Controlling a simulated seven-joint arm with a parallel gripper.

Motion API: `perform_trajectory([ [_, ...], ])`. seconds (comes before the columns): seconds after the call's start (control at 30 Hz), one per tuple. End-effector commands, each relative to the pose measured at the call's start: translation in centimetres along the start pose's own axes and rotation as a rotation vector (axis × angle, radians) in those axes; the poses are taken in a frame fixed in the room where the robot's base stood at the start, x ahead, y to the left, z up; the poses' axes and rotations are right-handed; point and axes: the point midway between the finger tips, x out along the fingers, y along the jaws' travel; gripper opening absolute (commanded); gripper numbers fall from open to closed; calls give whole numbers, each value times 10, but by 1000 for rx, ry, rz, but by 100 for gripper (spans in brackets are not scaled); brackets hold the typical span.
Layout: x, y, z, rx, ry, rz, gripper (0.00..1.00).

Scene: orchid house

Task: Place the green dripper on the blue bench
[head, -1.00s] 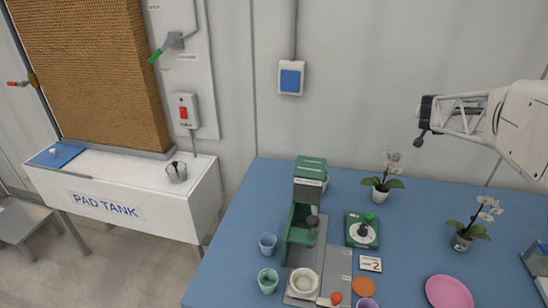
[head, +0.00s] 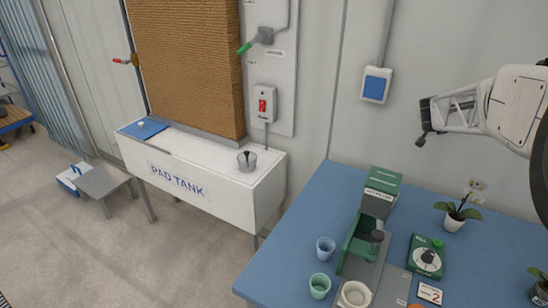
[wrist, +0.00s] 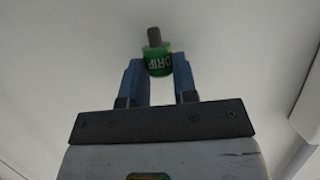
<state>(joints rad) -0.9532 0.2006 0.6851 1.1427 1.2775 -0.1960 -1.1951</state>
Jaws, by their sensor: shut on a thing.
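The green dripper (wrist: 158,65), with "DRIP" lettering and a dark grey stem, is in my gripper (wrist: 158,72) in the wrist view. The two blue fingers are shut on it from both sides. Behind it is only a plain pale surface. In the head view my arm's end (head: 427,118) is at the upper right, in front of the pale wall and above the bench's far side; the dripper cannot be made out there. The blue bench (head: 290,258) fills the lower right, with its left part bare.
On the bench stand a green machine (head: 362,240), a green dial box (head: 426,258), a blue cup (head: 325,248), a green cup (head: 319,285), a white bowl (head: 354,294) and a potted orchid (head: 455,218). The white pad tank (head: 240,195) stands left, beyond a floor gap.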

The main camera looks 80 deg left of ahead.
Motion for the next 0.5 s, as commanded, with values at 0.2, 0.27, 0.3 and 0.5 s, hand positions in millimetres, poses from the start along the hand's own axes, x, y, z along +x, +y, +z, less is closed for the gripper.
perform_trajectory([
  [0.2,4,-49,3,-15,-1,-34,5],
  [0.27,4,-60,3,-17,-1,-42,5],
  [0.3,4,-68,4,-19,-1,-47,5],
  [0.5,5,-106,6,-30,-1,-73,5],
])
